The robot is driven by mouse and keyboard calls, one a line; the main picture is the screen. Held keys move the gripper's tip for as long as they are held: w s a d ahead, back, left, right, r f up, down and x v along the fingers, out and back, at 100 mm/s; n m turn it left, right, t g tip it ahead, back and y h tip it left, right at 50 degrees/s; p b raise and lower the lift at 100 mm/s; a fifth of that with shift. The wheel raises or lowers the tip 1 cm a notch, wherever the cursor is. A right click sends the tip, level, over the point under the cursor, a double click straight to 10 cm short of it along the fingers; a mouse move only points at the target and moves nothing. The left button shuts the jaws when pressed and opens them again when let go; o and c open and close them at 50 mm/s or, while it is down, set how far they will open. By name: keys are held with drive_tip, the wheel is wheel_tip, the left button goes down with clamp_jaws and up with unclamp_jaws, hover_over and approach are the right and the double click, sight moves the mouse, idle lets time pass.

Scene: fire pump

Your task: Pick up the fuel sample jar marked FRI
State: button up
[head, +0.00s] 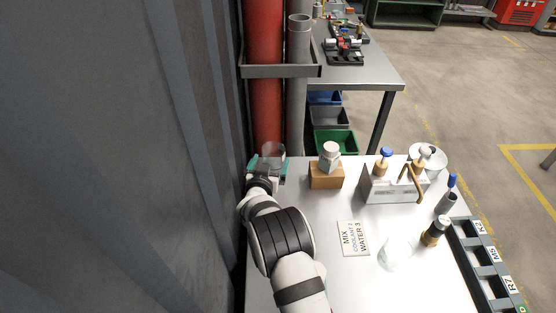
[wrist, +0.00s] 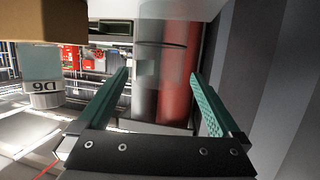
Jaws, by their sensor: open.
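My gripper (head: 268,164) is open at the back left of the white bench, close to the pipes. A faint, see-through shape (head: 271,150), perhaps clear glass, shows at its fingertips; no marking on it is legible. In the wrist view, the open fingers (wrist: 162,95) stand apart with the grey and red pipes behind them. A clear jar with a pale grey lid (head: 330,149) stands on a wooden block to the right of my gripper. It shows upside down in the wrist view (wrist: 42,88), outside the fingers, with short lettering on its lid. I read FRI on nothing.
The wooden block (head: 326,176) lies just right of my gripper. A metal rack (head: 388,190) with bottles stands further right. A card (head: 354,238), a clear flask (head: 395,254) and a dark labelled tray (head: 484,262) lie nearer. The red pipe (head: 265,110) and grey pipe (head: 299,110) rise behind.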

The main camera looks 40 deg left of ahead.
sight(272, 164)
drive_tip(key=shift+w+a+f, duration=0.1)
drive_tip(key=shift+w+f, duration=0.15)
drive_tip(key=shift+f, duration=0.35)
drive_tip(key=shift+w+a+f, duration=0.1)
drive_tip(key=shift+w+f, duration=0.1)
drive_tip(key=shift+f, duration=0.4)
drive_tip(key=x, duration=0.3)
drive_tip(key=shift+w+a+f, duration=0.1)
drive_tip(key=shift+w+a, duration=0.2)
drive_tip(key=shift+w, duration=0.1)
drive_tip(key=c, duration=1.2)
drive_tip(key=shift+c, duration=0.6)
